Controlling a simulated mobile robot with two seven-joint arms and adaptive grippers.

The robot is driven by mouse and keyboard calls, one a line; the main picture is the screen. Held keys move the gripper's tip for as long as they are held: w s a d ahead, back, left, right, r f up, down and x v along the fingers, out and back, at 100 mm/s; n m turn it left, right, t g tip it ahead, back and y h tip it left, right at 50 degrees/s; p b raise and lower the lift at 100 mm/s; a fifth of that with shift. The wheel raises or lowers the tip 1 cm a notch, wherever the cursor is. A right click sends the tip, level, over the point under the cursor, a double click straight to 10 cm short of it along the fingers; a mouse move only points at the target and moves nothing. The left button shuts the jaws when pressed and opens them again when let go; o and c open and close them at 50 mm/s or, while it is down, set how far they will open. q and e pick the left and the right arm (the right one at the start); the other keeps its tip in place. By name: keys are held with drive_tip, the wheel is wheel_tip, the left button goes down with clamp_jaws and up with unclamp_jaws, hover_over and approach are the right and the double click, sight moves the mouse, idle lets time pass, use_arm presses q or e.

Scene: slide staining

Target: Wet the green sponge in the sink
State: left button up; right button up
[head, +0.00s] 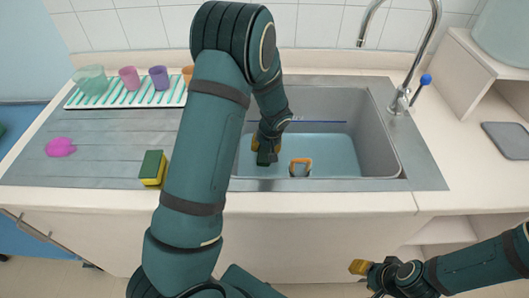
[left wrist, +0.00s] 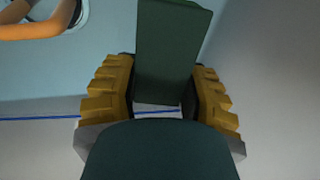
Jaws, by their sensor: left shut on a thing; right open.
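My left gripper (head: 264,146) reaches down into the grey sink (head: 378,135). It is shut on a dark green block, the green sponge (left wrist: 172,50), which shows between the yellow fingers (left wrist: 155,95) in the left wrist view. In the head view the sponge's lower end (head: 264,159) shows under the fingers. The sink holds bluish water (head: 335,150). The sponge is over or in the water; I cannot tell if it touches. My right gripper (head: 366,275) is open and empty, low in front of the counter.
An orange-rimmed mug (head: 300,167) is in the sink, right of the left gripper. A green-and-yellow sponge (head: 152,168) lies on the drainboard's front edge. A pink item (head: 60,147) lies further left. Cups stand on a rack (head: 125,98) behind. The tap (head: 400,98) is at the back right.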

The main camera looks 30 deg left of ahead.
use_arm(q)
drive_tip(key=shift+r+p, duration=3)
drive_tip(key=shift+r, duration=2)
wheel_tip(320, 180, up, 10)
drive_tip(key=p, duration=0.6)
drive_tip(key=shift+r, duration=0.2)
drive_tip(key=shift+r+p, duration=0.1)
drive_tip(key=shift+p, duration=0.2)
wheel_tip(320, 180, up, 4)
drive_tip(key=shift+f+p, duration=0.1)
drive_tip(key=shift+p, duration=1)
